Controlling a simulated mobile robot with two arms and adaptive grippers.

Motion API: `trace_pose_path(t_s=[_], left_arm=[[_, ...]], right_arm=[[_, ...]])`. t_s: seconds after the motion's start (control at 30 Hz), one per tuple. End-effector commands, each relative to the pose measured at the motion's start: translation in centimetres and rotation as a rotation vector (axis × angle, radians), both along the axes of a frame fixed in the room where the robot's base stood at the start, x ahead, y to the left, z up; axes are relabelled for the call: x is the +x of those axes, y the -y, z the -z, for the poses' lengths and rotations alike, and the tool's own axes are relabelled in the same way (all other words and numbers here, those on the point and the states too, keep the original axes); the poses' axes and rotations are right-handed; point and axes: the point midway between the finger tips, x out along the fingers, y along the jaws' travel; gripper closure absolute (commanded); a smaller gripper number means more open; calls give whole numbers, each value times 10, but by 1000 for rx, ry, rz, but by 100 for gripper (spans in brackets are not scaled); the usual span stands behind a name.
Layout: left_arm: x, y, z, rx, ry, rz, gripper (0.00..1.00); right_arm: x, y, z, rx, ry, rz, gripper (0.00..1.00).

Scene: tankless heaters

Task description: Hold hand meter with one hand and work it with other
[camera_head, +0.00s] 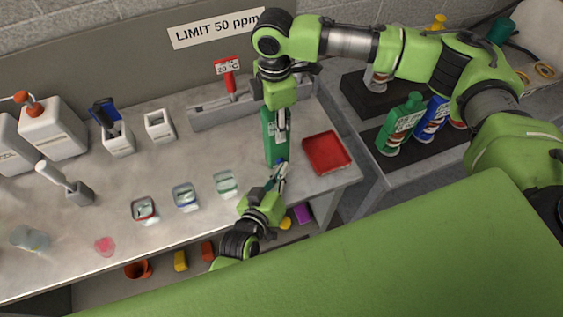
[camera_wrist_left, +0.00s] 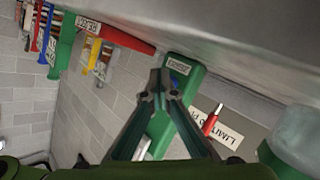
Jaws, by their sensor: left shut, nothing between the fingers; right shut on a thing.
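The hand meter (camera_head: 269,151) is a green, upright, long device with a pale label or display on its upper part and a blue spot low down. My right gripper (camera_head: 279,110) comes from above and is shut on its upper part. My left gripper (camera_head: 281,169) is below and just right of the meter's lower end, shut with nothing between its fingers. In the left wrist view, the meter (camera_wrist_left: 184,80) with a blue button stands behind the closed left fingertips (camera_wrist_left: 158,82). I cannot tell whether they touch it.
A red tray (camera_head: 326,153) lies right of the meter at the bench's edge. Several small jars, one a clear green-lidded jar (camera_head: 226,184), stand to the left. A grey rack (camera_head: 222,112) with a red-handled tool is behind. Green and blue bottles (camera_head: 401,125) stand on the right-hand bench.

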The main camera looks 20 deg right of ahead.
Motion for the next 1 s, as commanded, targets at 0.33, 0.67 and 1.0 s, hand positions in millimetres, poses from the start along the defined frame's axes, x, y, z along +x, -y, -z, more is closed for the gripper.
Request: trace_pose_path(t_s=[0.33, 0.67, 1.0], left_arm=[[3, 0, 0, 0, 1, 0, 100], [-1, 0, 0, -1, 0, -1, 100], [-16, 0, -1, -1, 0, -1, 100]], right_arm=[[-1, 0, 0, 1, -2, -1, 100], [-1, 0, 0, 1, -3, -1, 100], [-1, 0, 0, 0, -2, -1, 100]])
